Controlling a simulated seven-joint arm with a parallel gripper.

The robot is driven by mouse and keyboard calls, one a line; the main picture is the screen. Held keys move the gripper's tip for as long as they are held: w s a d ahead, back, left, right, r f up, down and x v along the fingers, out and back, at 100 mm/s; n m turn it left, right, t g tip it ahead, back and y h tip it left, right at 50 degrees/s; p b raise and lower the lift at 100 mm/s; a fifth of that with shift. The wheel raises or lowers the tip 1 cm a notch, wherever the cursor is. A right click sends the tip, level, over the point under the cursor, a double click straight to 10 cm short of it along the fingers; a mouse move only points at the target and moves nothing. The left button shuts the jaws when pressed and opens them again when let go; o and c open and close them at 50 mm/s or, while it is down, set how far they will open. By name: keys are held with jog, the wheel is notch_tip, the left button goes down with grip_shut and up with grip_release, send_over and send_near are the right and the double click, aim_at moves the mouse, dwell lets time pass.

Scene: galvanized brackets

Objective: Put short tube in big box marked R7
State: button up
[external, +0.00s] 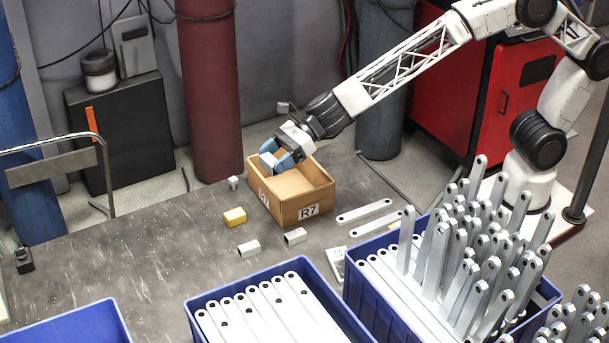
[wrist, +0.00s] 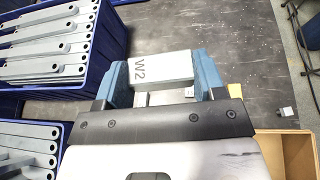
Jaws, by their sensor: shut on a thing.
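My gripper (external: 273,160) is shut on a short grey tube (external: 268,161). In the wrist view the tube (wrist: 162,70) lies between the two blue fingers (wrist: 162,78) and its face reads W2. The light brown open box (external: 289,217) has an R7 label on its front and another label on its left side. In the external view my gripper and the tube overlap the box's back left part; their height above it is hard to tell. In the wrist view the box (wrist: 302,134) shows at the lower right, partly hidden by my gripper.
Blue crates of bars (external: 197,305) stand at the front and right. The table left of the box is mostly clear.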

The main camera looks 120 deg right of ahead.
jog(key=s+d+f+n+y, duration=0.1)
jog(key=s+d+f, duration=0.2)
jog(key=s+d, duration=0.4)
jog(key=s+d+f+n+y, duration=0.1)
jog(key=s+d+f, duration=0.3)
jog(key=s+d, duration=0.3)
jog(key=s+d+f+n+y, duration=0.1)
jog(key=s+d+f, duration=0.3)
jog(key=s+d, duration=0.4)
jog(key=shift+d+f+n+g+y, duration=0.35)
jog(key=shift+d+y, duration=0.25)
jog(key=shift+d, duration=1.8)
jog(key=shift+r, duration=0.1)
jog(key=shift+f, duration=2.2)
jog(key=shift+f, duration=1.8)
jog(key=shift+f, duration=0.6)
